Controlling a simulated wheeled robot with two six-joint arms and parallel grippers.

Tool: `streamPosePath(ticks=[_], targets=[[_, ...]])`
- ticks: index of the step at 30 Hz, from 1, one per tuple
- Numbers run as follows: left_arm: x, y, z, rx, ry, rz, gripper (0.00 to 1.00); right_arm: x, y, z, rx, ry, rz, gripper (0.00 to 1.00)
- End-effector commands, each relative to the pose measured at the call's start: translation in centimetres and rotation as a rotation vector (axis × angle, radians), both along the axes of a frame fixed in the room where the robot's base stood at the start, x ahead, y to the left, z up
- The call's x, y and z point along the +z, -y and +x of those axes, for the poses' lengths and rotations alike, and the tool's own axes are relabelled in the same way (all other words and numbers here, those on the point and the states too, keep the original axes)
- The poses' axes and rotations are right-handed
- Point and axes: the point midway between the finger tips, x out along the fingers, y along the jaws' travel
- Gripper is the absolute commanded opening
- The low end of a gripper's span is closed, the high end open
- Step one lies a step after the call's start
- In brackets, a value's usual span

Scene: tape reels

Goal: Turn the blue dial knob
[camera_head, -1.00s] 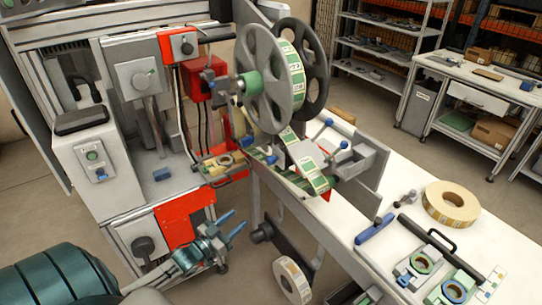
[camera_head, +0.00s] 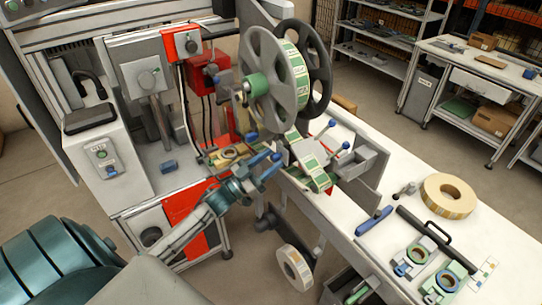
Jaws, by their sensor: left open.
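A small blue knob (camera_head: 276,157) shows at the front of the tape machine, below the big grey reel; it is too small to see any dial marks. My left gripper (camera_head: 266,164) is open, its two blue-tipped fingers pointing up and right, close to this knob. I cannot tell whether they touch it. Another blue knob (camera_head: 251,137) sits a little higher to the left. Two blue-ended levers, one upper (camera_head: 332,123) and one lower (camera_head: 346,145), stand further right on the machine. My right gripper is not in view.
The grey reel (camera_head: 262,80) with green-and-white tape stands above the gripper. A red-panelled cabinet (camera_head: 183,203) is to the left. A white table (camera_head: 385,190) on the right holds a tape roll (camera_head: 450,195) and small fixtures. A tape roll (camera_head: 293,266) hangs below.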

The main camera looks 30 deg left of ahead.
Motion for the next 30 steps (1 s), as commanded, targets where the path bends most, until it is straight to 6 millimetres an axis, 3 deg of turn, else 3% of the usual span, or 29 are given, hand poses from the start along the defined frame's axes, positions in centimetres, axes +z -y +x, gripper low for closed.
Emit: streamPosePath(ticks=[11, 18, 30], targets=[[0.24, 0.32, 0.69, 0.0, -0.001, 0.0, 0.44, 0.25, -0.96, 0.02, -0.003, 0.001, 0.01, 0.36], [0.23, 0.32, 0.68, 0.0, -0.001, 0.0, 0.01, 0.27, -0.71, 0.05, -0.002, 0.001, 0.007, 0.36], [0.03, 0.26, 0.69, 0.001, 0.023, 0.059, 0.0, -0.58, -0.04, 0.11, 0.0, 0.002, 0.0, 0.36]])
